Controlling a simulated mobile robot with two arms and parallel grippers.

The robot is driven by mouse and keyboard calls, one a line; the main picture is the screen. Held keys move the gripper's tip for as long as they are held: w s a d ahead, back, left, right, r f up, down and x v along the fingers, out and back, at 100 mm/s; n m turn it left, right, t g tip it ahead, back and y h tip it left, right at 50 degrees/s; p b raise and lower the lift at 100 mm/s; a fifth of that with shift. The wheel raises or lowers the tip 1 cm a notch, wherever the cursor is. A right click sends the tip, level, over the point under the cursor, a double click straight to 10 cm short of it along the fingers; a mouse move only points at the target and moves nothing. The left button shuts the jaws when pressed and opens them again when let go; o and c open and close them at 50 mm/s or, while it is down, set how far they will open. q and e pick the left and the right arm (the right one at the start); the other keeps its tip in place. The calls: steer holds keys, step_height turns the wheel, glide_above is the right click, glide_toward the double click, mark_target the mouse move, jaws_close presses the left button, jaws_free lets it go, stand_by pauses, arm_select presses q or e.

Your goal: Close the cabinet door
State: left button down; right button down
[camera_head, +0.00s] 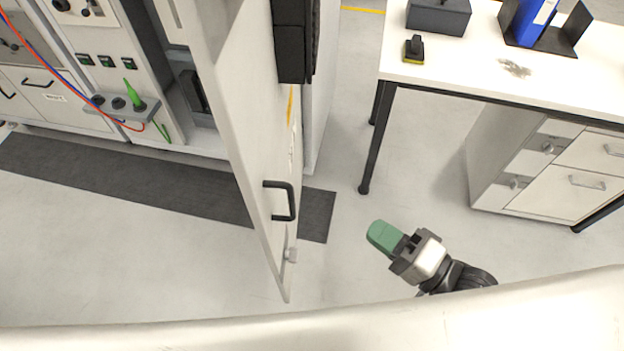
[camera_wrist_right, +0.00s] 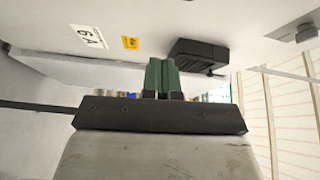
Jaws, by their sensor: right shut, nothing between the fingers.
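The cabinet door (camera_head: 262,150) is a tall white panel that stands open, seen nearly edge-on in the middle of the head view. A black bar handle (camera_head: 282,201) is on its lower part. My right gripper (camera_head: 380,236), with green fingertips, is shut and empty. It is to the right of the door, apart from the handle, above the floor. In the right wrist view the green fingertips (camera_wrist_right: 161,76) are together, below a white surface with a label and a yellow sticker. I cannot tell for sure whether that surface is the door. My left gripper is not in view.
Cabinet fronts with switches and cables (camera_head: 110,80) stand at the left, with a dark floor mat (camera_head: 120,180) before them. A white table (camera_head: 480,65) with a drawer unit (camera_head: 545,165) under it is at the right. Bare floor lies between the door and table.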

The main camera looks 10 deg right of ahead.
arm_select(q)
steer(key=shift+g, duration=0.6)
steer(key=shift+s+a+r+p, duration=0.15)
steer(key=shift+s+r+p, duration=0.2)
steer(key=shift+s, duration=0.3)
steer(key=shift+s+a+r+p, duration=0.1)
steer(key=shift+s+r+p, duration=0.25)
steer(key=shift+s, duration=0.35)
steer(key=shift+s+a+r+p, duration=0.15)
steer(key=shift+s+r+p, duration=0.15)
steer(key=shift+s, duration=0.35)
arm_select(e)
steer(key=w+a+m, duration=0.1)
steer(key=w+a, duration=0.5)
steer(key=a, duration=0.4)
steer(key=shift+w+a+r, duration=0.15)
steer(key=shift+a+r, duration=0.15)
steer(key=shift+a, duration=0.1)
